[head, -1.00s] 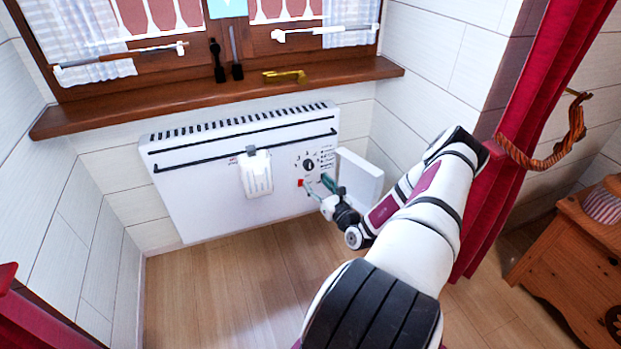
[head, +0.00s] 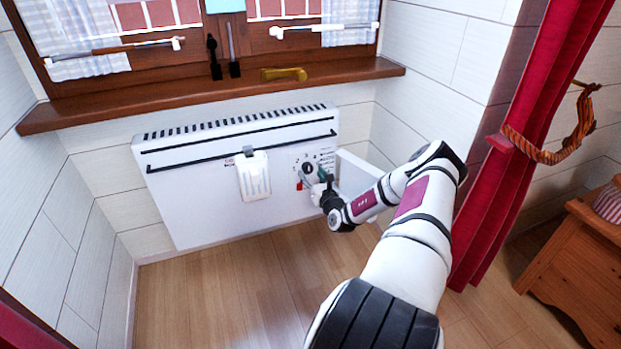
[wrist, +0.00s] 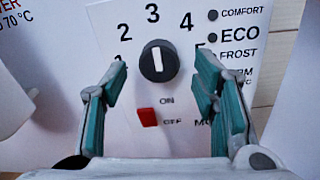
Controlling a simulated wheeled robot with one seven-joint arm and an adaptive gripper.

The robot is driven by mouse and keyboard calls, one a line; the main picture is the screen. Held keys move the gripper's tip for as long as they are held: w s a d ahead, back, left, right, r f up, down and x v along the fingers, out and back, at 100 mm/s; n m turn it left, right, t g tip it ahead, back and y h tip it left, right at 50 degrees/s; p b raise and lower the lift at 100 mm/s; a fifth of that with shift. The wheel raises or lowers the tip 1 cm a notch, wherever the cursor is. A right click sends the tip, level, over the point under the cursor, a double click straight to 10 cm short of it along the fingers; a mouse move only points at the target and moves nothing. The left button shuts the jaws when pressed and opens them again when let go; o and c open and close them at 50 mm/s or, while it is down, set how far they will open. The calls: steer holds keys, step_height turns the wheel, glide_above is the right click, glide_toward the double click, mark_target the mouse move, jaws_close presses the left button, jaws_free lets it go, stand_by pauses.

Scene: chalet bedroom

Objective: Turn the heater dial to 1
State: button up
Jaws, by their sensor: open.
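The white heater (head: 205,205) hangs on the wall below the window sill. Its round black dial (wrist: 158,61) has a white pointer line that stands upright, at the 3. The dial also shows in the head view (head: 308,168). The numbers 2, 3, 4 are readable around it; the 1 and 5 are partly hidden by my fingers. My gripper (wrist: 158,95) is open and faces the panel, its teal fingers on either side of the dial and apart from it. In the head view my gripper (head: 317,184) is small, just below the dial.
A red ON/OFF switch (wrist: 147,117) sits below the dial. An open white flap (head: 362,175) stands out at the heater's right end. A white box (head: 253,176) hangs on the heater's front. The wooden sill (head: 210,98) juts out above. The floor in front is clear.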

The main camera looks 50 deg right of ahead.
steer(key=shift+x, duration=0.8)
steer(key=shift+c, duration=0.5)
steer(key=c, duration=1.1)
steer(key=shift+o, duration=0.2)
